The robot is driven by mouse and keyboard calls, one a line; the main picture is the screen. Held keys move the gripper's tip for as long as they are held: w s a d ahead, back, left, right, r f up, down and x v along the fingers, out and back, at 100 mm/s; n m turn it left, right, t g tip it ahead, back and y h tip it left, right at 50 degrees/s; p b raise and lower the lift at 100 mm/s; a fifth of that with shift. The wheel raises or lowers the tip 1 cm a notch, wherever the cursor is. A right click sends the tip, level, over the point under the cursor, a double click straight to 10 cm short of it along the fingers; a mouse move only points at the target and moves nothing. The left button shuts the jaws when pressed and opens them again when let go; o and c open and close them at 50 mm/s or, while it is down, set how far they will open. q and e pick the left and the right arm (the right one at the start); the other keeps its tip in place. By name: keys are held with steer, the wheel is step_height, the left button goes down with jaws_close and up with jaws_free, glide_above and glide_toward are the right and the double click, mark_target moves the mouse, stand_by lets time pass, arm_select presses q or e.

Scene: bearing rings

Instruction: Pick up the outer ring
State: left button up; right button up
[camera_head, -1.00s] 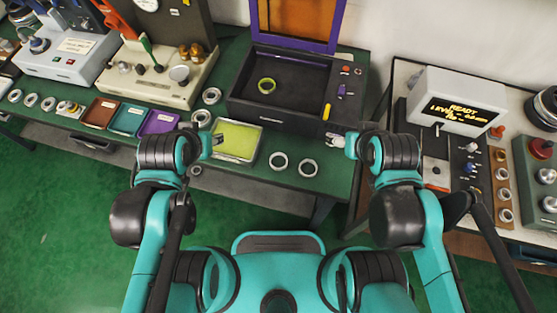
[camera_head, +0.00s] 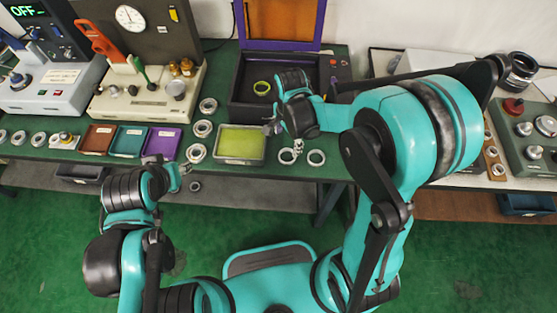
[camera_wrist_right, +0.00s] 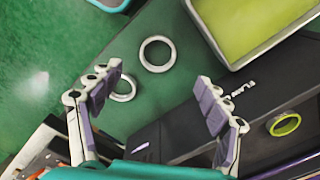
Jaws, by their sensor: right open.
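Two silver rings lie side by side on the green table; the right one (camera_head: 316,165) is clear in the head view. The left one (camera_head: 281,158) is partly covered by my right gripper (camera_head: 298,147). A yellow-green ring (camera_head: 262,94) lies in the black case (camera_head: 240,112) and shows in the right wrist view (camera_wrist_right: 272,127). In that wrist view my right gripper (camera_wrist_right: 158,95) is open and empty. One silver ring (camera_wrist_right: 157,71) lies beyond its fingertips, another (camera_wrist_right: 126,98) is partly behind a finger. My left gripper (camera_head: 180,174) is in front of the table.
A yellow-green lined tray (camera_head: 240,145) sits left of the silver rings. Red, teal and purple trays (camera_head: 160,142) stand further left, with several silver rings around. The open purple-edged lid (camera_head: 280,28) stands behind the case. A strip of bare tabletop lies right of the rings.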

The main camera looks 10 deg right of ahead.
mark_target(286, 156)
step_height(286, 156, down, 3)
steer(key=shift+r+b, duration=0.1)
steer(key=shift+b, duration=0.4)
step_height(286, 156, down, 6)
steer(key=shift+s+a+r+b, duration=0.15)
steer(key=shift+r+b, duration=0.1)
steer(key=shift+b, duration=1)
steer(key=shift+r, duration=0.1)
steer(key=c, duration=1.3)
